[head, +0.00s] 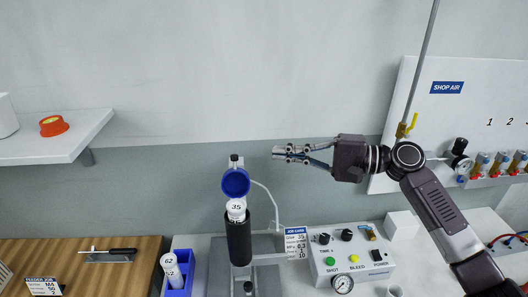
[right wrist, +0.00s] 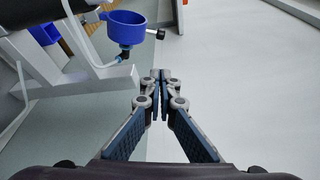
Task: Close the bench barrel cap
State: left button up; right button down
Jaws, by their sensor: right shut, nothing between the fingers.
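The bench barrel (head: 239,243) is a black tube on a grey stand, with a white piece marked 35 (head: 236,209) showing at its top. The blue round cap (head: 236,182) stands tilted up above that top, open, its hollow side facing me. My right gripper (head: 276,152) is to the right of the cap and a little higher, apart from it, pointing left. Its fingers are shut and empty. My left gripper is not in view.
A control box (head: 350,262) with knobs and a gauge stands right of the barrel. A blue holder (head: 179,279) with white tubes marked 62 is at left. A screwdriver (head: 108,251) lies on the wooden surface. A thin hose (head: 270,200) hangs behind the barrel.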

aim_at(236, 174)
jog(key=shift+s+a+r+p, duration=0.1)
jog(key=shift+s+a+p, duration=0.1)
jog(key=shift+a+p, duration=1.05)
jog(key=shift+s+a+r+p, duration=0.15)
jog(key=shift+a+p, duration=0.55)
jog(key=shift+a, duration=0.9)
jog(key=shift+s+a+f+p, duration=0.1)
jog(key=shift+s+a+p, duration=0.15)
jog(key=shift+a+p, duration=1)
jog(key=shift+a, duration=0.3)
jog(key=shift+b, duration=0.3)
